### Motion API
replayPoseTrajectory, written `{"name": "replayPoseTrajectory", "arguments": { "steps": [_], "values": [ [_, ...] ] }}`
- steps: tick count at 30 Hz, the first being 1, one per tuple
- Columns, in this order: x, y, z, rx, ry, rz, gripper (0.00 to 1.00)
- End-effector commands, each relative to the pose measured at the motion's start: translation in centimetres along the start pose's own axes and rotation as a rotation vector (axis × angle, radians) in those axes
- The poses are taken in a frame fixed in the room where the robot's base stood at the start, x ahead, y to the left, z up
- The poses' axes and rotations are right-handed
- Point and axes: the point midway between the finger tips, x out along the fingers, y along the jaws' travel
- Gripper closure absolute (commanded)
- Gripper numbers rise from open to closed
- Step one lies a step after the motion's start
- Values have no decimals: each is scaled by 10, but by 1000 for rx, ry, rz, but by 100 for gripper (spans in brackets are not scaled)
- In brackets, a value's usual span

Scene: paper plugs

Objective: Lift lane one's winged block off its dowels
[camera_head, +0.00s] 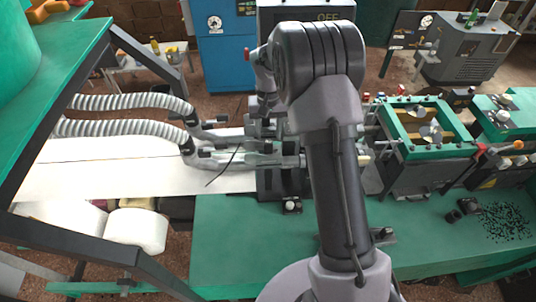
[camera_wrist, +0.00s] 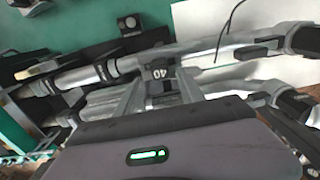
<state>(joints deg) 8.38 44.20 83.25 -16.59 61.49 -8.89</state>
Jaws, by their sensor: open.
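In the wrist view, a dark block with a white marking (camera_wrist: 161,72) sits among the metal tubes, between the two grey fingers of my gripper (camera_wrist: 160,84). It may be lane one's winged block, but I cannot tell for certain. My gripper is open, its fingers on either side of the marked block; whether they touch it is unclear. In the head view my arm hides much of this spot, and the gripper cannot be made out clearly. The dowels cannot be made out.
Two ribbed hoses (camera_head: 128,128) run in from the left above a white sheet (camera_head: 90,170). A green machine with a framed top (camera_head: 425,150) stands right. The green table (camera_head: 240,245) is mostly clear in front, with dark bits (camera_head: 505,222) at right. A thin black cable (camera_wrist: 228,30) hangs nearby.

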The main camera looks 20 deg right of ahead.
Motion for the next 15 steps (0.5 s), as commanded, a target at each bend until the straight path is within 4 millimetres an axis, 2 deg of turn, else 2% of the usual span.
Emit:
{"name": "replayPoseTrajectory", "arguments": {
  "steps": [6,15],
  "values": [
    [2,0,0,0,0,0,55],
    [23,0,0,0,-1,0,55]
  ]
}}
